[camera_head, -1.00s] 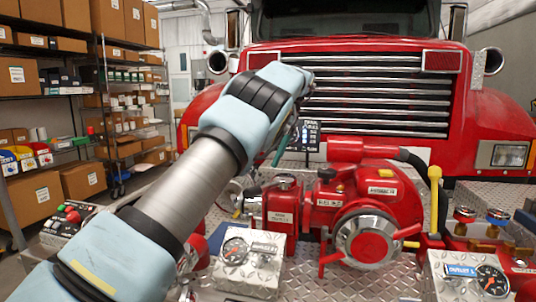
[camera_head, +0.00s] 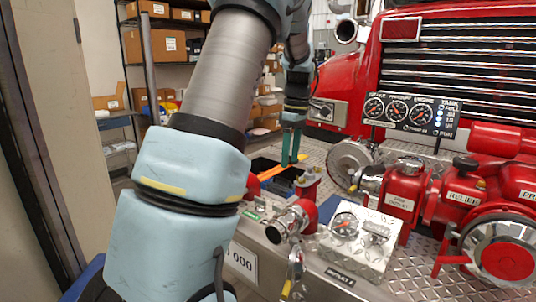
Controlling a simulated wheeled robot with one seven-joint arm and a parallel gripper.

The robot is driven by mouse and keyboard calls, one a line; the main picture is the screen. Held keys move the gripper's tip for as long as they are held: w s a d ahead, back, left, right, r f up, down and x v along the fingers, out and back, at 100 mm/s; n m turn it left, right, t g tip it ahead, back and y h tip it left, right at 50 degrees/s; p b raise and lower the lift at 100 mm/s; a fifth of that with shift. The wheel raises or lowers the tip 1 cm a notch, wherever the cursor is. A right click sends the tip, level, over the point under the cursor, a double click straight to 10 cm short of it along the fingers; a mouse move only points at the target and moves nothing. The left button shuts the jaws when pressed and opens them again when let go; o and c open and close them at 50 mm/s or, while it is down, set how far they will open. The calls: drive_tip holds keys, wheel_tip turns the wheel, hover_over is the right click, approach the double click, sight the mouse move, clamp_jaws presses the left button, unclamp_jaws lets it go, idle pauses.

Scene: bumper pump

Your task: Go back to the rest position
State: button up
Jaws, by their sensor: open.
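My arm runs from the bottom left up past the top of the head view and comes down again near the middle. My gripper (camera_head: 290,160) points downward there, its two teal fingers slightly apart with nothing visible between them. It hangs above or in front of a dark open bin (camera_head: 268,168) with orange pieces (camera_head: 282,168) in the deck. From this view I cannot tell whether the fingertips touch anything.
The red pump (camera_head: 465,190) with its chrome cap fills the right side. A gauge panel (camera_head: 410,112) stands behind it. A small gauge box (camera_head: 358,240) and a red-and-chrome valve (camera_head: 290,222) sit on the front deck. Shelves with boxes (camera_head: 155,45) stand behind on the left.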

drive_tip(key=s+a+f+m+t, duration=0.1)
drive_tip(key=s+a+f+m, duration=0.3)
drive_tip(key=s, duration=0.5)
drive_tip(key=s+a+f+m+t+h, duration=0.1)
drive_tip(key=s+a+f+m, duration=0.3)
drive_tip(key=s+a+m, duration=0.5)
drive_tip(key=shift+s, duration=0.8)
